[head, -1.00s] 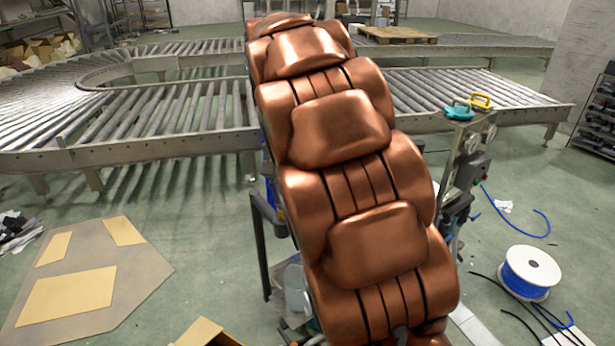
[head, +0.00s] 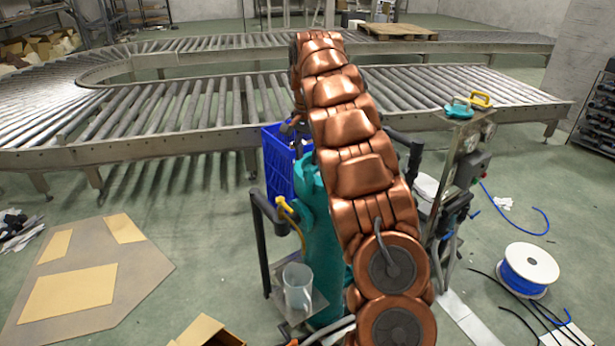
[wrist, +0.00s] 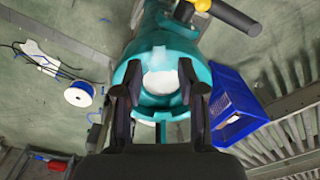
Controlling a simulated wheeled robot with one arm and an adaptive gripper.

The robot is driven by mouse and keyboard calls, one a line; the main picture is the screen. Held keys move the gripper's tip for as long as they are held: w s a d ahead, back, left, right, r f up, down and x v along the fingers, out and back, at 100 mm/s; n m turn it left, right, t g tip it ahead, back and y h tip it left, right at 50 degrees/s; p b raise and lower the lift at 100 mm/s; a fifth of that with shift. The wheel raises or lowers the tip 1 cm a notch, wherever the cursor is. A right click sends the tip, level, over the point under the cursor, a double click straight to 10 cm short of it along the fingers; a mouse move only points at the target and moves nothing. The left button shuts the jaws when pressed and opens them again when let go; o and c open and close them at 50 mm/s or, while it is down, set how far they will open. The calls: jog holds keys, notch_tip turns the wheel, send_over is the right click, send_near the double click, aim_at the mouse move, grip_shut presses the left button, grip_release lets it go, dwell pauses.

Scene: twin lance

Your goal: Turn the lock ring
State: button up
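A teal machine (head: 318,225) stands behind and left of my copper arm in the head view, partly hidden by it. In the wrist view its round teal collar (wrist: 204,75) surrounds a pale round centre (wrist: 162,80). I cannot tell which part is the lock ring. My gripper (wrist: 157,82) is open, its two dark fingers spread apart over the collar. No held object shows between them. I cannot tell whether the fingers touch the collar. In the head view the gripper is hidden behind the arm.
A blue crate (head: 277,165) stands beside the machine and also shows in the wrist view (wrist: 232,98). A yellow handle (head: 287,208) and a clear jug (head: 297,287) are on the machine's left. A roller conveyor (head: 180,145) runs behind. A cable spool (head: 528,270) lies right.

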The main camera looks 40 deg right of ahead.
aim_at(308, 185)
jog(key=shift+f+p, duration=0.9)
jog(key=shift+f, duration=3)
grip_shut()
